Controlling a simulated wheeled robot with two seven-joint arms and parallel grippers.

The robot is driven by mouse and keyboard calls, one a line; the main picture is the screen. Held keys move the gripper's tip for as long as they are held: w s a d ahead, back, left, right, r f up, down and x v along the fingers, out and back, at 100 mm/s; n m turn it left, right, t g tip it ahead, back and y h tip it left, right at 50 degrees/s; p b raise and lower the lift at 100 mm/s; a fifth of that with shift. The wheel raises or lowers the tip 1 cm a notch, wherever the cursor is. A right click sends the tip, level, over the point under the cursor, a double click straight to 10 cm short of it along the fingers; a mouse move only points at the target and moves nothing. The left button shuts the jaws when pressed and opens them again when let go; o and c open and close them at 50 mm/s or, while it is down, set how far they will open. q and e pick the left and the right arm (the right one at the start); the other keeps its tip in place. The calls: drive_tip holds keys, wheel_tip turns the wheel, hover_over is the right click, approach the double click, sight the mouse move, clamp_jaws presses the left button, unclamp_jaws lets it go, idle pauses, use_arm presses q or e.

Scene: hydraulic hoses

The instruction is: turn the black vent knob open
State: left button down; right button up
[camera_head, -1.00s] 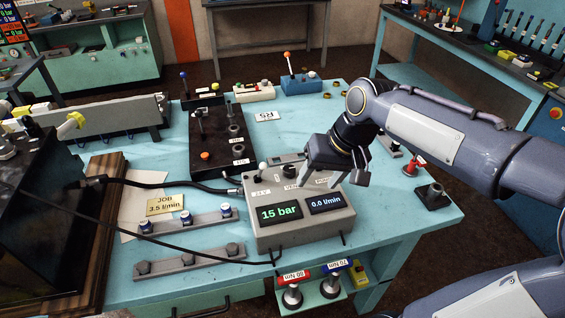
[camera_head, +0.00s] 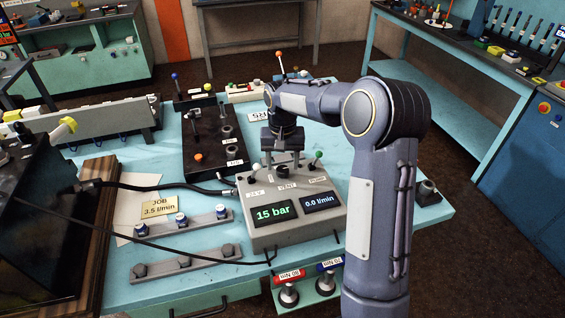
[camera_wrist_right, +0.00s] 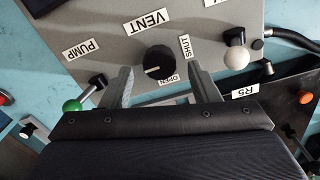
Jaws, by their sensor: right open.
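The black vent knob (camera_wrist_right: 159,62) sits on the grey control box beside the VENT label, with small OPEN and SHUT labels near it. A white mark on the knob points to the lower left in the right wrist view. In the head view the knob (camera_head: 281,171) is on the top of the box (camera_head: 262,237). My right gripper (camera_wrist_right: 161,76) is open, with one finger on either side of the knob's near side; I cannot tell whether they touch it. In the head view the right gripper (camera_head: 283,160) is at the back of the box. My left gripper is out of view.
A green-knobbed lever (camera_wrist_right: 72,105) by PUMP and a white-knobbed lever (camera_wrist_right: 236,58) flank the vent knob. The box displays read 15 bar and 0.0 l/min. A black block (camera_head: 208,140) stands behind left. A black hose (camera_head: 150,186) runs to the box's left side.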

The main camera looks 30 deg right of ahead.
drive_tip(key=shift+f, duration=0.6)
drive_tip(key=c, duration=1)
drive_tip(key=shift+o, duration=0.2)
